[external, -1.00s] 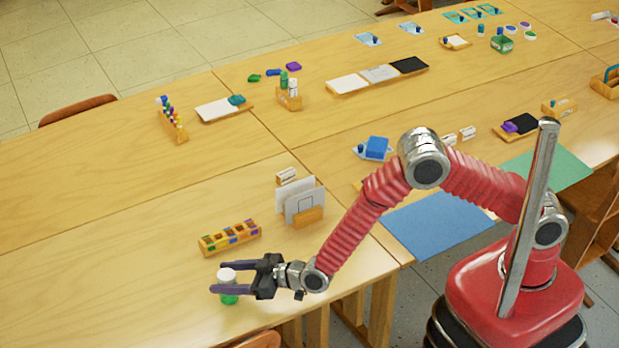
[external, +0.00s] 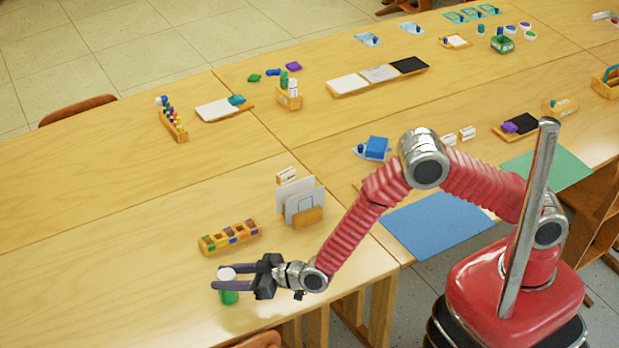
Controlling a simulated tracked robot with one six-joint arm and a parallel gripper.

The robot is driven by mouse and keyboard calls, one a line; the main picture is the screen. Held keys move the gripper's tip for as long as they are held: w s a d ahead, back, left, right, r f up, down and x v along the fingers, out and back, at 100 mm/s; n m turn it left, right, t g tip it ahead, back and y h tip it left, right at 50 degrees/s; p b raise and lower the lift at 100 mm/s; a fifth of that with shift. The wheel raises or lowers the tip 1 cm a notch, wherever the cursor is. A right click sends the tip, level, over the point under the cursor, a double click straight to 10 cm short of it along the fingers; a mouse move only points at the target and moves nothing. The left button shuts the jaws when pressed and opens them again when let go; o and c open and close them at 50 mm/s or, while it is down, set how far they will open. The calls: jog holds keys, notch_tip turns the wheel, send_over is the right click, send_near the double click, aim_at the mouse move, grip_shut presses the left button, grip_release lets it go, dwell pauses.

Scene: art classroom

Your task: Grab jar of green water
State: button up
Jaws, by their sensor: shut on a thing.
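The jar of green water (external: 229,297) stands upright on the table near its front edge, with a white lid on top and green showing below. My gripper (external: 220,277) reaches in from the right, low over the table. Its two dark purple fingers lie on either side of the jar, just below the lid, and are shut on it. The fingers hide the middle of the jar.
A wooden paint tray (external: 230,237) with coloured compartments lies just behind the jar. A wooden holder with upright white cards (external: 300,203) stands behind my forearm. The table left of the jar is clear. A blue sheet (external: 437,223) lies to the right.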

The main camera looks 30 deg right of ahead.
jog(key=c, duration=0.5)
jog(key=shift+r, duration=0.1)
jog(key=shift+c, duration=0.2)
notch_tip(320, 180, up, 10)
jog(key=shift+f, duration=0.1)
dwell(0.6)
